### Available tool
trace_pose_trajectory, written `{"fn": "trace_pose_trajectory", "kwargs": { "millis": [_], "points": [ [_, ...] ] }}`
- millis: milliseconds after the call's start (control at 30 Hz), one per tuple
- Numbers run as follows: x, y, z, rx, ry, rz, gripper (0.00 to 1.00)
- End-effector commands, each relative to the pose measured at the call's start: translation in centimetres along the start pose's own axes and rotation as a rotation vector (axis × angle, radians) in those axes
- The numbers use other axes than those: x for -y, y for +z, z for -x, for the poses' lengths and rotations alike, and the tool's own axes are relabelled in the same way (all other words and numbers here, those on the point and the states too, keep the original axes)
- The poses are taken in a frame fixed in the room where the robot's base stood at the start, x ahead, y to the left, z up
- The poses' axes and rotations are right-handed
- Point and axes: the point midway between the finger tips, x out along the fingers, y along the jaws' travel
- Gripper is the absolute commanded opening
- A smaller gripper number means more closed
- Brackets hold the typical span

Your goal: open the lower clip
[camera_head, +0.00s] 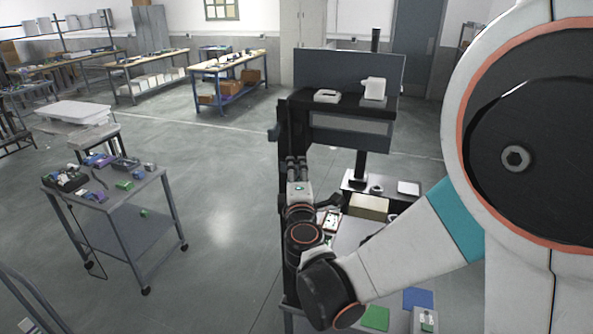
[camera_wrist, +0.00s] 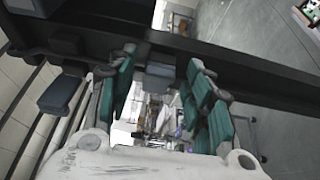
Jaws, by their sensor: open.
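A dark column (camera_head: 290,115) stands beside the shelf unit, and a small dark block (camera_head: 272,132) sticks out from its left side. My gripper (camera_head: 297,162) is up against this column in the head view. In the wrist view my gripper (camera_wrist: 161,62) is open, with its green-padded fingers apart. A grey block (camera_wrist: 160,77) on a dark beam (camera_wrist: 235,68) sits between the fingers; I cannot tell whether they touch it. A second grey block (camera_wrist: 62,93) sits left of the fingers. I cannot tell for sure which block is the lower clip.
A grey panel with a shelf (camera_head: 350,102) holds a white jug (camera_head: 374,88) and a small white item. A table with a cardboard box (camera_head: 369,207) stands behind my arm. A cart (camera_head: 105,185) with several small items is at left. Open floor lies between.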

Motion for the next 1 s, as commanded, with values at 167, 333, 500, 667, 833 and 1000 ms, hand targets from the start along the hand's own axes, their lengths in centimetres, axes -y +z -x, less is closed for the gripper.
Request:
{"fn": "trace_pose_trajectory", "kwargs": {
  "millis": [167,333,500,667,833,1000],
  "points": [
    [0.0,0.0,0.0,0.0,0.0,0.0,0.29],
    [0.0,0.0,0.0,0.0,0.0,0.0,0.03],
    [0.0,0.0,0.0,0.005,0.0,-0.001,0.03],
    [0.1,-0.4,0.2,0.035,0.0,-0.001,0.03],
    [0.2,-0.9,0.5,0.119,0.0,-0.001,0.03],
    [0.4,-1.7,0.9,0.253,-0.001,-0.001,0.03]
  ]
}}
